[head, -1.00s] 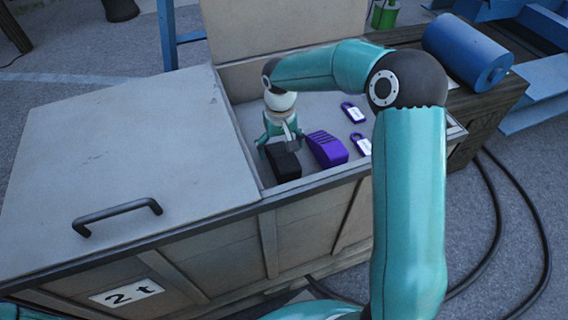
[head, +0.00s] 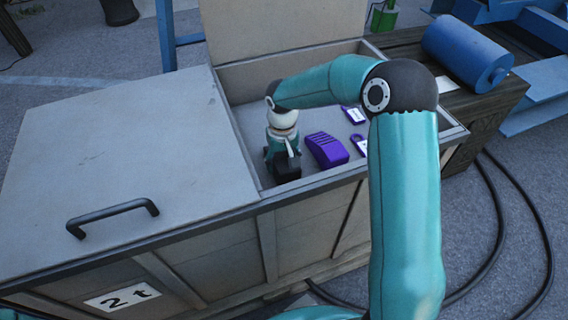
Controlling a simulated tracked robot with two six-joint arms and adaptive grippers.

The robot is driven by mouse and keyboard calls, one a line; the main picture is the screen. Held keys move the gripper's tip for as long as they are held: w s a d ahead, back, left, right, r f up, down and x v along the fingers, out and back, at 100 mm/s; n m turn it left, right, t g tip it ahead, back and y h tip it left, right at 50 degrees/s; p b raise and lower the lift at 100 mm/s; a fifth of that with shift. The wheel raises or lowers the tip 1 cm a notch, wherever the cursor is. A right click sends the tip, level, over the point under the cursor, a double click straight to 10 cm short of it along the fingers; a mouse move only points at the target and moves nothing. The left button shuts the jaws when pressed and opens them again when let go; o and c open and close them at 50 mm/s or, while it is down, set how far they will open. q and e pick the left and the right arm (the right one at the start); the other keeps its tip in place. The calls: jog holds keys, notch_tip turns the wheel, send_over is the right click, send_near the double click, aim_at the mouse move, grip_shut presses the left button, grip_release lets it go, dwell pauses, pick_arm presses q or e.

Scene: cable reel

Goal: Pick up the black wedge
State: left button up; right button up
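The black wedge (head: 287,171) lies in the open compartment of the grey chest (head: 345,173), near its front wall. My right gripper (head: 283,160) points down right over the wedge and covers its rear part. Its fingers are mostly hidden behind its own body and the wedge, so I cannot tell whether they touch it or how far they are open. My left gripper is not in view.
A purple wedge (head: 326,149) lies close to the right of the black one. Two purple padlocks (head: 352,114) lie farther right, partly hidden by my arm. A closed lid with a handle (head: 112,215) covers the chest's left side.

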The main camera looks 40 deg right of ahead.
aim_at(283, 155)
grip_shut()
jog(key=shift+r, duration=0.1)
notch_tip(283, 155, up, 20)
jog(key=p, duration=0.5)
